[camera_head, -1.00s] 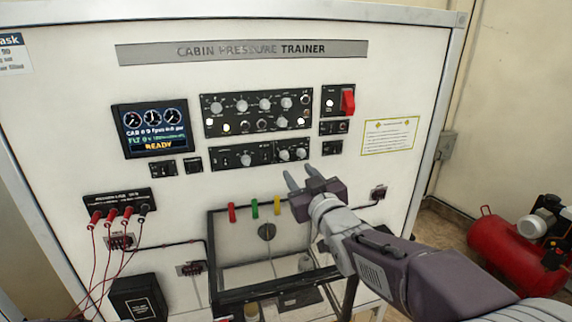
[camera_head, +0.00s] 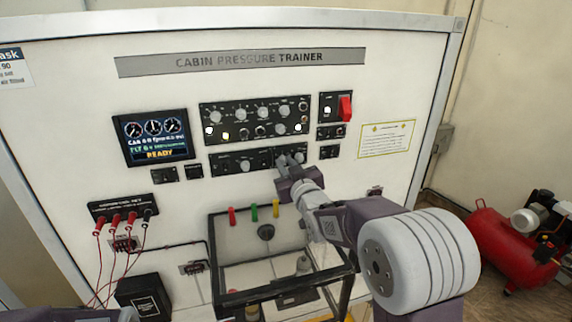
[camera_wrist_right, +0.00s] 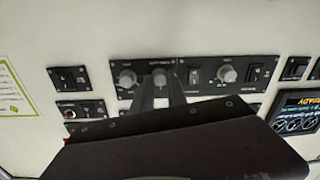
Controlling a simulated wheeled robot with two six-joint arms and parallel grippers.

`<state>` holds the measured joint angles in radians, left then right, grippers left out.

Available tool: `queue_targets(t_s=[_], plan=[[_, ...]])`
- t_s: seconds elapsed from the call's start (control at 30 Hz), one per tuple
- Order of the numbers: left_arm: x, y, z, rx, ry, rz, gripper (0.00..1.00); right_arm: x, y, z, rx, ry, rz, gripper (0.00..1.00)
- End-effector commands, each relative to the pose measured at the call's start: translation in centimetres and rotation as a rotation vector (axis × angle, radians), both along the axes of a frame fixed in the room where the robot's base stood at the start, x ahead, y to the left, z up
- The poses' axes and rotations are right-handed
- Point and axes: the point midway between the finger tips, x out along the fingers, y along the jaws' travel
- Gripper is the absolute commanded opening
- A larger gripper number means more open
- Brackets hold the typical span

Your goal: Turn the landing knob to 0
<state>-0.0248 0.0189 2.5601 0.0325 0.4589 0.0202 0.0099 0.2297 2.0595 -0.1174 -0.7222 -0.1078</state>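The lower control panel (camera_head: 228,162) on the trainer has a left section with a knob (camera_head: 246,163) and a right section with two knobs. My right gripper (camera_head: 290,160) is in front of the right section and partly covers its knobs in the head view. In the right wrist view, its two fingers (camera_wrist_right: 160,84) stand apart on either side of the middle knob (camera_wrist_right: 159,77). I cannot tell whether they touch it. The other knob of that section (camera_wrist_right: 127,79) is just left of the fingers. The labels are too small to tell which is the landing knob.
The upper panel (camera_head: 240,112) with several knobs and lit buttons is just above. A red switch cover (camera_head: 345,107) is to its right. The screen (camera_head: 153,137) reads READY. A dark-framed box (camera_head: 222,297) juts out below, and red cables (camera_head: 99,262) hang at left.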

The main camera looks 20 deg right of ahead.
Motion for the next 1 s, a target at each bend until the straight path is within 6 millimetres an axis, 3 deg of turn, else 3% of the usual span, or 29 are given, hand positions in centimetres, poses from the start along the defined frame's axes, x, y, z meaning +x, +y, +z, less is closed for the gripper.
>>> queue_targets(t_s=[0.27, 0.47, 1.0], plan=[[0.0, 0.0, -0.2, 0.0, 0.0, 0.0, 0.0, 0.0, 0.0, -0.1, -0.007, 0.001, 0.0, 0.0], [0.0, 0.0, -1.5, 0.0, 0.0, 0.0, 0.0, 0.0, 0.0, -0.3, -0.069, -0.004, 0.0, 0.0], [0.0, 0.0, -8.8, 0.0, 0.0, 0.0, 0.0, -0.1, 0.0, -0.6, -0.532, -0.022, -0.002, 0.0]])
